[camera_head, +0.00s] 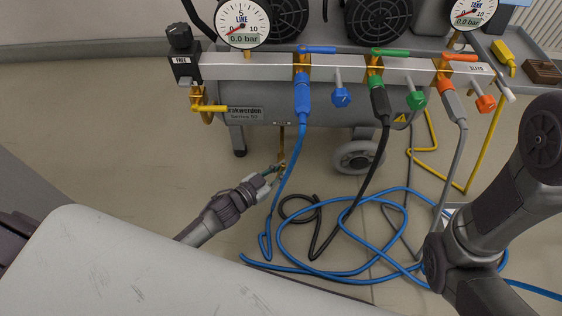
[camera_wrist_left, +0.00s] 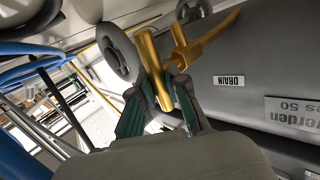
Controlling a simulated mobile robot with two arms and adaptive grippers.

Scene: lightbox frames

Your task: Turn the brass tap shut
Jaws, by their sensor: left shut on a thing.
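The brass tap (camera_head: 281,146) hangs on a thin pipe below the grey tank. In the left wrist view, its brass body (camera_wrist_left: 155,70) shows close up beside the DRAIN label (camera_wrist_left: 229,81), with a yellow-brass arm (camera_wrist_left: 208,42) slanting up to the right. My left gripper (camera_head: 276,172) reaches it from the lower left. In the left wrist view its green-padded fingers (camera_wrist_left: 160,100) stand on both sides of a brass bar of the tap and are shut on it. Exactly how the pads touch is partly hidden. My right arm shows at the right, but its gripper does not.
A blue hose (camera_head: 330,270) lies looped on the floor right of the tap, with a black hose (camera_head: 300,208). A caster wheel (camera_head: 358,157) stands close by. The manifold (camera_head: 340,68) with coloured valves runs above. Floor at left is clear.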

